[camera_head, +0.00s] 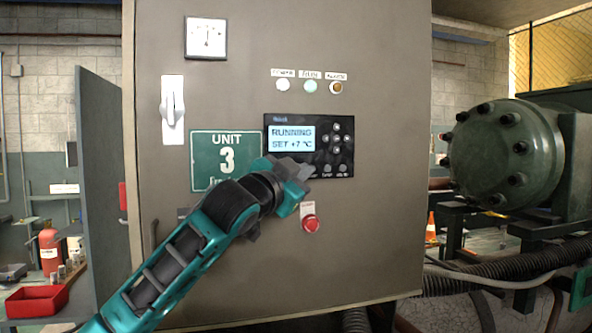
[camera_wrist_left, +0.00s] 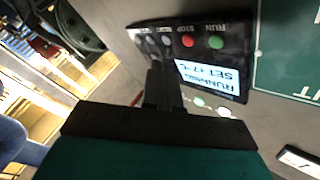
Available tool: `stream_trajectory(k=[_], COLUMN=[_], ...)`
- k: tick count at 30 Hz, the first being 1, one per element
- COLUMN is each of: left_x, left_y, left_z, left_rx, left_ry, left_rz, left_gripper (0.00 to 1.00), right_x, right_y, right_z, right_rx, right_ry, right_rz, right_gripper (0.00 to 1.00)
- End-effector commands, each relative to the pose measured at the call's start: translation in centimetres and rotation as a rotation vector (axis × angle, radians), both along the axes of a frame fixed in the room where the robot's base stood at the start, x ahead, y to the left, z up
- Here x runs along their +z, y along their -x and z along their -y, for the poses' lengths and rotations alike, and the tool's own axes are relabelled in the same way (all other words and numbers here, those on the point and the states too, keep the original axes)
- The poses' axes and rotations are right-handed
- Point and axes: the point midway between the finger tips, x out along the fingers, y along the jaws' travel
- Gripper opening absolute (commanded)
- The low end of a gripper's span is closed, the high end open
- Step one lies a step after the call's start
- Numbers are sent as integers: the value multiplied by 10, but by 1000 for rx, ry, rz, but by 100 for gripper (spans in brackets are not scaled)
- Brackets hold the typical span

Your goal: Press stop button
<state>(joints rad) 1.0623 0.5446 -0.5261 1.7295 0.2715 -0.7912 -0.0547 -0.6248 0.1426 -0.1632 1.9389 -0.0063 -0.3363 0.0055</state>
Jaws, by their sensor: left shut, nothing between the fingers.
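My left gripper (camera_head: 303,170) is shut and empty in front of the panel's lower left part, hiding the button spots there in the head view. In the left wrist view its fingertips (camera_wrist_left: 156,66) appear below and left of the STOP button, apart from it in the picture; whether they touch the panel I cannot tell. My right gripper is not in view.
A red mushroom button (camera_head: 310,224) sits on the cabinet below the panel. A green "UNIT 3" sign (camera_head: 222,150) and a white switch (camera_head: 173,110) are to the left. Indicator lamps (camera_head: 310,86) are above. A green flanged machine (camera_head: 505,150) stands at right.

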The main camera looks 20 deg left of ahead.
Motion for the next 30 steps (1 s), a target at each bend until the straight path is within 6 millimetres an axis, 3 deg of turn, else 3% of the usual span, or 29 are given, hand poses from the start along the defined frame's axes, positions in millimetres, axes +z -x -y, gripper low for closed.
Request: stream_trajectory(k=[9, 30], left_x=[1, 1], left_y=[-17, -17], left_z=[-11, -12], left_rx=[1, 1], left_ry=[-1, -1], left_rz=[-1, 1], left_gripper=[0, 0], right_x=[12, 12], right_y=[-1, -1], right_z=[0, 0], right_rx=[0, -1], right_ry=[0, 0], right_rz=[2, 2], right_gripper=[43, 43])
